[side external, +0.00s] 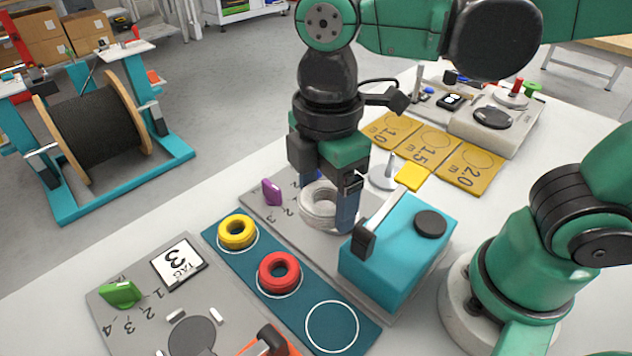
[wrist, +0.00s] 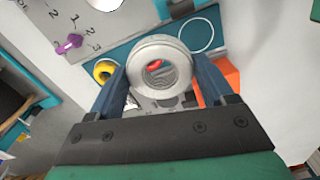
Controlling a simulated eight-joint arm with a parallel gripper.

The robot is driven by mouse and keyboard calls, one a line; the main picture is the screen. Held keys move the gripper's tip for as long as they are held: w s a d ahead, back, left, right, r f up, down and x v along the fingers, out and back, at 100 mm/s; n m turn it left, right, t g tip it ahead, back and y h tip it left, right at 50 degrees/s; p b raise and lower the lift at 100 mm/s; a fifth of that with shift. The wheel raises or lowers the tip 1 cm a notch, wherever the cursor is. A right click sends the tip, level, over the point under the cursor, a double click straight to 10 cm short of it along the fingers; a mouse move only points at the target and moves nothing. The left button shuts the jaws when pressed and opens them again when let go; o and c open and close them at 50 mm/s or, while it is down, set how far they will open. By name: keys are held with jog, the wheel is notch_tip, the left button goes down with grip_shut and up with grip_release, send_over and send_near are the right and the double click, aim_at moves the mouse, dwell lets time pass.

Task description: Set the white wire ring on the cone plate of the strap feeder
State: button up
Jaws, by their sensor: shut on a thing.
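The white wire ring (side external: 318,205) is between the fingers of my gripper (side external: 328,198), which is shut on it and holds it above the grey board. In the wrist view the white ring (wrist: 160,66) sits between both dark blue fingers, and a bit of red shows through its hole. A pale round plate with an upright spike (side external: 381,177) stands behind the teal box, to the right of my gripper; it may be the cone plate. The ring is apart from it. I cannot tell for sure which unit is the strap feeder.
A teal mat (side external: 215,241) holds a yellow ring (side external: 238,232) and a red ring (side external: 279,273), with one empty circle (side external: 332,327). The teal box (side external: 397,255) with a black lever stands close to my gripper. A purple knob (side external: 271,191) and yellow length cards (side external: 434,148) are nearby.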

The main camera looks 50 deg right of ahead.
jog(key=w+d+f+m, duration=0.1)
jog(key=d, duration=0.2)
jog(key=w+d+f+m, duration=0.1)
jog(key=w+d, duration=0.1)
jog(key=d, duration=0.1)
jog(key=w+d+f+m, duration=0.1)
jog(key=w+d+f, duration=0.1)
jog(key=d, duration=0.1)
jog(key=shift+w+d+f, duration=0.1)
jog(key=shift+w, duration=0.15)
jog(key=shift+f, duration=2.75)
jog(key=shift+f, duration=1.2)
jog(key=o, duration=1.2)
jog(key=shift+f, duration=0.1)
notch_tip(320, 180, up, 8)
